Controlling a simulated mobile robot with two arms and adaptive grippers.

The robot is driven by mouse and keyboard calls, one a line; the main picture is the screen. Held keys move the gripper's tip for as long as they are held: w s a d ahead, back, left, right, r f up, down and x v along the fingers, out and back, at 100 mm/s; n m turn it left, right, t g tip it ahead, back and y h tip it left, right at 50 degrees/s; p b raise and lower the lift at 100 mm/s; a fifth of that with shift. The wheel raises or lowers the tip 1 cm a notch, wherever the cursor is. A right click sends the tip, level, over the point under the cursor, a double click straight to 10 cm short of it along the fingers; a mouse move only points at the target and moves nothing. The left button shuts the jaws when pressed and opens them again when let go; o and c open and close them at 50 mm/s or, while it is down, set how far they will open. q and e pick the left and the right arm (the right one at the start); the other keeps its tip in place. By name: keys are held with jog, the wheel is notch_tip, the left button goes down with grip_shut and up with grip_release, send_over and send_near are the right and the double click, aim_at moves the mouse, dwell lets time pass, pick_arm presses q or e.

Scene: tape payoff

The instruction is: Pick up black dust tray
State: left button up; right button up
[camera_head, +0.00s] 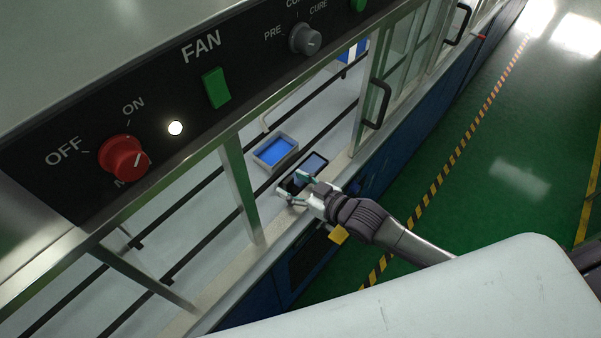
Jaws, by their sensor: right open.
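A small black tray (314,166) lies on the pale machine deck, near its front edge. My right gripper (291,187) reaches in from the right with its fingers spread at the tray's near left end, covering part of it. The gripper is open; I cannot tell whether the fingers touch the tray. My left gripper is not in view.
A grey bin with a blue inside (292,143) stands just behind the black tray. Dark rails (205,183) cross the deck. A metal post (239,185) and a glass door with a black handle (378,104) flank the opening. The control panel (75,150) overhangs at upper left.

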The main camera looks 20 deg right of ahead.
jog(key=shift+x, duration=1.2)
jog(key=shift+s, duration=0.1)
grip_shut()
jog(key=shift+r, duration=0.1)
